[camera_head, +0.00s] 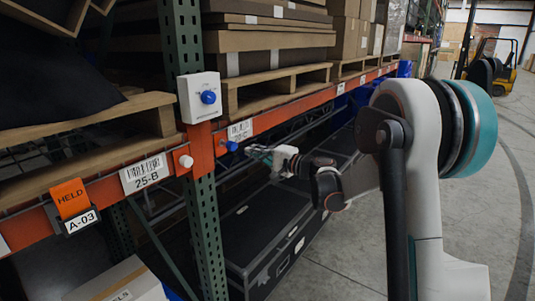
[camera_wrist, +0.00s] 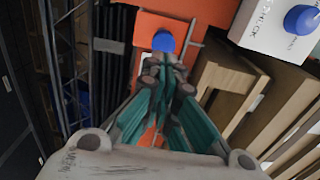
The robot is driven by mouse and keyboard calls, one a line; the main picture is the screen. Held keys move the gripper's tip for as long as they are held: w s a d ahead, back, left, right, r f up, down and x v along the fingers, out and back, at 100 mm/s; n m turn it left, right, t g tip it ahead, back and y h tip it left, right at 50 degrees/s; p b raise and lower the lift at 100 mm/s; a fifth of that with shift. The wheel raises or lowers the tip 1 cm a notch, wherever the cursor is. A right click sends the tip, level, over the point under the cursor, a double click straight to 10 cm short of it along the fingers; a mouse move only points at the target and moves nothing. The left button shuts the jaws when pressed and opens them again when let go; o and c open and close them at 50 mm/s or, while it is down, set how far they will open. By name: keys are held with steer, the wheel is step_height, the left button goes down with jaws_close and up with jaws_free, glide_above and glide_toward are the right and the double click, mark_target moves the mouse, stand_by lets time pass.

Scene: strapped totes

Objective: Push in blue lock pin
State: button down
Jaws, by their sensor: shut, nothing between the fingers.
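The blue lock pin (camera_head: 232,146) sticks out of the orange beam, just right of the upright. It also shows in the wrist view (camera_wrist: 163,40), straight beyond my fingertips. My gripper (camera_head: 252,150) is shut and empty, with its tips close to the right of the pin in the head view. In the wrist view my gripper (camera_wrist: 165,64) points at the pin's head, and the tips overlap its lower edge. I cannot tell whether they touch.
A white box with a blue knob (camera_head: 208,97) is on the upright (camera_head: 207,225). A white pin (camera_head: 186,161) sits left of the blue one. An orange HELD tag (camera_head: 71,198) hangs at the left. Pallets with boards rest above the beam; a black case (camera_head: 270,235) lies below.

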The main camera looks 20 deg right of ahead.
mark_target(236, 147)
steer(key=shift+p+x, duration=0.35)
steer(key=shift+x, duration=2.05)
steer(key=b+x, duration=0.1)
steer(key=x, duration=0.3)
steer(key=shift+f, duration=0.1)
steer(key=shift+s, duration=0.1)
